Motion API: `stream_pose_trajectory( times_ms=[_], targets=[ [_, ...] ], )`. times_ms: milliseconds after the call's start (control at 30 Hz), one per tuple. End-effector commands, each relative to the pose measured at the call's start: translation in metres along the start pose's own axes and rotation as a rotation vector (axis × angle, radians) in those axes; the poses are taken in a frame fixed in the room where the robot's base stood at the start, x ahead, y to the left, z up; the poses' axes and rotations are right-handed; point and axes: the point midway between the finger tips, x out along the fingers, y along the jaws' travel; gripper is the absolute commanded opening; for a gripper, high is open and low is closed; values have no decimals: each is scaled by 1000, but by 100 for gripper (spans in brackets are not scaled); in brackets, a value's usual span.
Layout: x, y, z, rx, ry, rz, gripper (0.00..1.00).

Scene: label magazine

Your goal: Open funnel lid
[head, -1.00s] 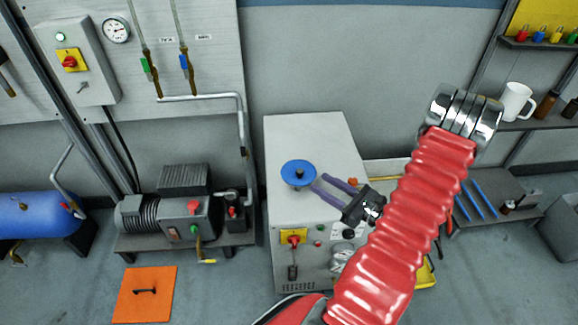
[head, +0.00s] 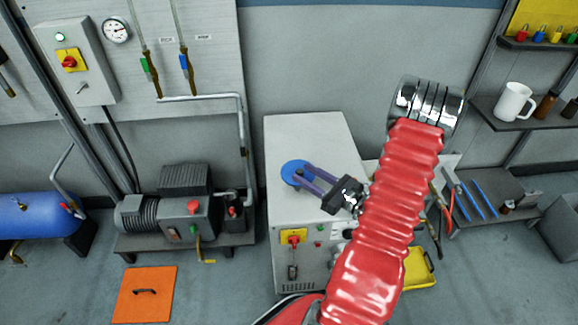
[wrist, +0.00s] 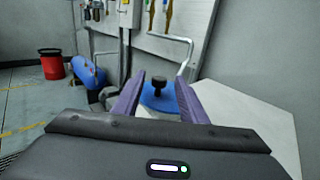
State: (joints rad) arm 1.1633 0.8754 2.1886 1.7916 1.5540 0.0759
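The funnel lid (head: 291,174) is a round blue disc with a dark knob, on top of the pale grey cabinet (head: 336,140). In the wrist view the blue lid (wrist: 153,97) lies ahead, and its black knob (wrist: 157,88) stands up between my two purple fingers. My gripper (head: 304,178) is open, with its fingers apart on either side of the knob and reaching over the lid. A gap shows between the knob and each finger in the wrist view. Whether the fingers touch the lid I cannot tell. The funnel under the lid is hidden.
The cabinet front has a red and yellow switch (head: 293,237). A pump (head: 183,211) stands to the left, and an orange hatch (head: 146,306) lies on the floor. A yellow tray (head: 418,268) and a shelf with a white mug (head: 513,101) are right. The cabinet top behind the lid is clear.

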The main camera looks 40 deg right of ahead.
Motion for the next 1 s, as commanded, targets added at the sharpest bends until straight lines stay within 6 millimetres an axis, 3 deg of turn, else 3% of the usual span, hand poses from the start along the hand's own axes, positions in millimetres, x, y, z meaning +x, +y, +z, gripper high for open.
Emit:
stream_pose_trajectory(
  times_ms=[500,933,1000],
  targets=[
    [63,0,0,-1,0,2,39],
    [71,0,0,0,0,0,39],
    [71,0,0,0,0,0,34]
  ],
)
